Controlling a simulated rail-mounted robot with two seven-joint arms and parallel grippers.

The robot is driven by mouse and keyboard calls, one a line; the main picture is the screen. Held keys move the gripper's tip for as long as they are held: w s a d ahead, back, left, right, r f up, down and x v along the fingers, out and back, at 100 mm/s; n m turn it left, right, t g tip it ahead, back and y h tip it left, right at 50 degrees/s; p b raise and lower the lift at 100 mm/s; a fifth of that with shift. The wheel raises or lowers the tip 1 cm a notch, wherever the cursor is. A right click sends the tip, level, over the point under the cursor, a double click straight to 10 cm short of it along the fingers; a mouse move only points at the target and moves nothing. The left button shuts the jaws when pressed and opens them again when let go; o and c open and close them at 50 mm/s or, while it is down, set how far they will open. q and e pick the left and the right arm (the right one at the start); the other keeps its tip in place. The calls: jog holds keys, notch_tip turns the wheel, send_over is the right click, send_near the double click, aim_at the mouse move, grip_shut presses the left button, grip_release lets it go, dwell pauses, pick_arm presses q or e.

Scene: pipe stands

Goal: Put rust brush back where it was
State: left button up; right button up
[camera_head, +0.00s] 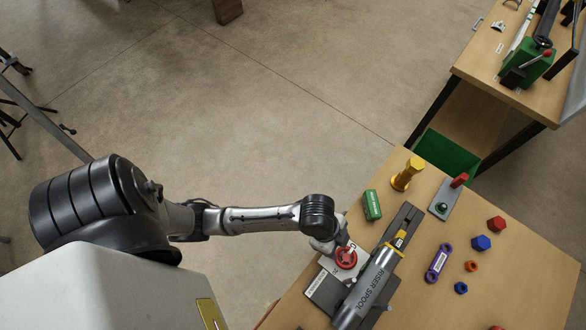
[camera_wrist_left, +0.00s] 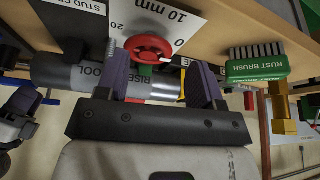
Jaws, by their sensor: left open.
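The rust brush (camera_head: 371,205) is a small green block lying near the left edge of the work table (camera_head: 530,275). In the left wrist view the brush (camera_wrist_left: 258,68) shows its white "RUST BRUSH" label and dark bristles against the table top. My left gripper (camera_head: 338,248) is over the table, below and left of the brush in the head view, and apart from it. In the wrist view my left gripper's fingers (camera_wrist_left: 156,72) are spread, with the red handwheel (camera_wrist_left: 148,47) showing between them. I cannot tell whether they touch it.
A grey riser spool (camera_head: 372,287) lies beside the handwheel. A yellow fitting (camera_head: 407,173) and a grey plate with a red-handled part (camera_head: 448,194) stand near the brush. A purple link (camera_head: 438,263) and several coloured nuts lie to the right. A second bench (camera_head: 485,65) stands at upper right.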

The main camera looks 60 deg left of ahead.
pick_arm(q)
jog(key=s+a+n+t+y, duration=0.1)
jog(key=s+a+n+y, duration=0.2)
jog(key=s+a+n, duration=0.6)
jog(key=s+a, duration=0.2)
jog(key=s, duration=0.1)
jog(key=shift+r+n+y, duration=0.3)
jog(key=shift+r+n, duration=0.05)
jog(key=shift+n, duration=0.05)
jog(key=shift+s, duration=0.1)
jog(key=shift+d, duration=0.1)
notch_tip(320, 180, up, 20)
jog(key=p, duration=1.9)
jog(key=shift+p, duration=0.35)
jog(key=shift+f, duration=0.1)
